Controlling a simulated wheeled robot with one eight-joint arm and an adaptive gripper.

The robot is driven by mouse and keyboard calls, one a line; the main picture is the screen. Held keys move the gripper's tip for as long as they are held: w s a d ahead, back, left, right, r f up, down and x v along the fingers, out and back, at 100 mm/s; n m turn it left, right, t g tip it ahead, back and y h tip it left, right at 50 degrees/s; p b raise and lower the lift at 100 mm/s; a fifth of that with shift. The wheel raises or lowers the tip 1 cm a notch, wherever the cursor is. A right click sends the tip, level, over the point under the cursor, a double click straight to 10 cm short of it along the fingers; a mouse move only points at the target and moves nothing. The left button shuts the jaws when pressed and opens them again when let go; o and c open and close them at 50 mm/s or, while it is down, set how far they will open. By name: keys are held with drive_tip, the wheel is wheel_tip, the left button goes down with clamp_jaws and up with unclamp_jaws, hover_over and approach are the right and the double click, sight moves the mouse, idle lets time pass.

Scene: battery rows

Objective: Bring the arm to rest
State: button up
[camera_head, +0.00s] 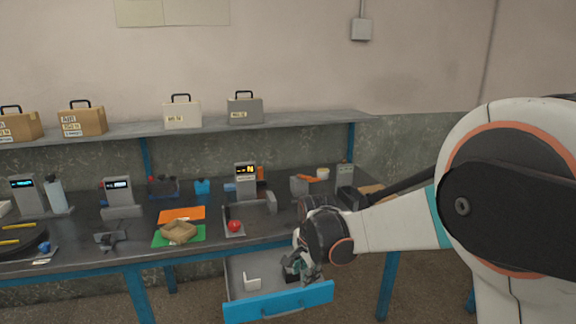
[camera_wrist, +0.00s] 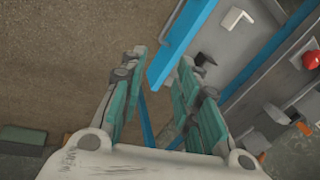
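My arm reaches in from the right in the head view, and my gripper (camera_head: 300,268) hangs over the right part of an open drawer (camera_head: 237,283) with a blue front. In the wrist view my gripper (camera_wrist: 163,70) shows two teal-padded fingers spread apart with nothing between them. The blue drawer front (camera_wrist: 185,40) passes beyond and between the fingertips. A white angled piece (camera_head: 252,282) lies in the drawer and also shows in the wrist view (camera_wrist: 236,18). A dark item near the right finger is too unclear to name.
The workbench (camera_head: 75,255) holds a red ball (camera_head: 234,226) on a grey stand, a tan tray (camera_head: 179,232) on a green mat, an orange mat (camera_head: 182,214) and several display devices. A shelf (camera_head: 200,128) with cases runs behind. Open floor shows in front of the drawer.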

drive_tip(key=s+d+r+n+t, duration=0.1)
drive_tip(key=s+d+r+n, duration=0.4)
drive_tip(key=s, duration=0.5)
drive_tip(key=s+d+r+n+t, duration=0.1)
drive_tip(key=s+d+r+n, duration=0.2)
drive_tip(key=s+d+r, duration=0.6)
drive_tip(key=s+d+f+n+t, duration=0.1)
drive_tip(key=s+f+n, duration=0.2)
drive_tip(key=s, duration=0.7)
drive_tip(key=shift+s+d+n+t+h, duration=0.2)
drive_tip(key=shift+n+t+h, duration=0.1)
drive_tip(key=shift+t+h, duration=0.1)
